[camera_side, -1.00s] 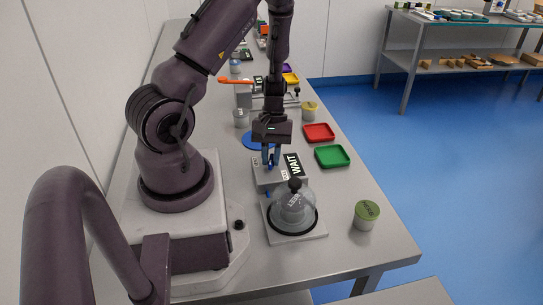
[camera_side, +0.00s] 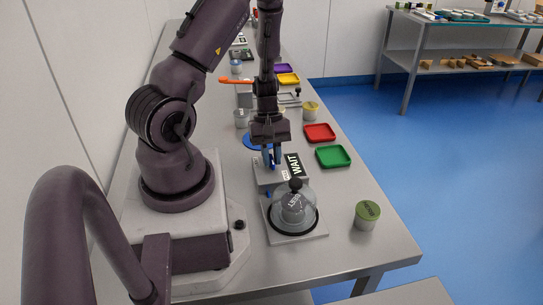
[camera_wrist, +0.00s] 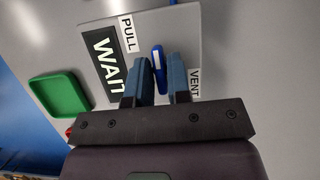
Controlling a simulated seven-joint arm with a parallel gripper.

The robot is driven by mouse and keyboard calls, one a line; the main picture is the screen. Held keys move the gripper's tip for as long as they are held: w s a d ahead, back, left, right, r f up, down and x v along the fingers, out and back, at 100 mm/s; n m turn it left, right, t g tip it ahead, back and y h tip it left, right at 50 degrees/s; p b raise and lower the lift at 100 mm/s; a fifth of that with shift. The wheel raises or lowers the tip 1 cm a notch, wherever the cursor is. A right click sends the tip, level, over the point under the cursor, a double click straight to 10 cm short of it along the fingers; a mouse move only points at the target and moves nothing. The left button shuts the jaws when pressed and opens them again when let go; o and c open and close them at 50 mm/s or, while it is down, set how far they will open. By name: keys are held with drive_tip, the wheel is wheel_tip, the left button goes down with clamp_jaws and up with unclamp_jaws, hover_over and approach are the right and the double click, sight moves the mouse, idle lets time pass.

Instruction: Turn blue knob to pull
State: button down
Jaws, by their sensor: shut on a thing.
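The blue knob (camera_wrist: 157,58), a narrow bar with a white mark, sits on a grey box (camera_wrist: 185,30) in the wrist view. Its long axis runs nearly up and down the picture. The PULL label (camera_wrist: 128,33) is to its upper left and the VENT label (camera_wrist: 194,84) to its right. My gripper (camera_wrist: 160,66) is shut on the knob, one blue finger on each side; the fingers hide part of it. In the side view my gripper (camera_side: 271,156) reaches straight down onto the box (camera_side: 266,178), and its fingers largely hide the knob.
A black WAIT sign (camera_side: 293,164) is on the box. A clear dome with a black knob (camera_side: 294,207) stands on a plate in front. A green-lidded tub (camera_side: 367,215) stands at right. Green (camera_side: 332,156) and red (camera_side: 319,132) trays lie behind. Bare table lies right of the dome.

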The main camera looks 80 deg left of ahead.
drive_tip(key=c, duration=1.1)
unclamp_jaws()
drive_tip(key=v, duration=1.3)
drive_tip(key=d+r+m+t+y, duration=0.2)
drive_tip(key=d+r+m, duration=0.7)
drive_tip(key=d, duration=0.2)
drive_tip(key=d+r+m+t+y, duration=0.2)
drive_tip(key=d+r+m+t, duration=0.1)
drive_tip(key=d+r+m, duration=0.6)
drive_tip(key=d, duration=0.2)
drive_tip(key=shift+s+d+r+t, duration=0.2)
drive_tip(key=shift+d+r+t, duration=0.1)
drive_tip(key=shift+d, duration=0.1)
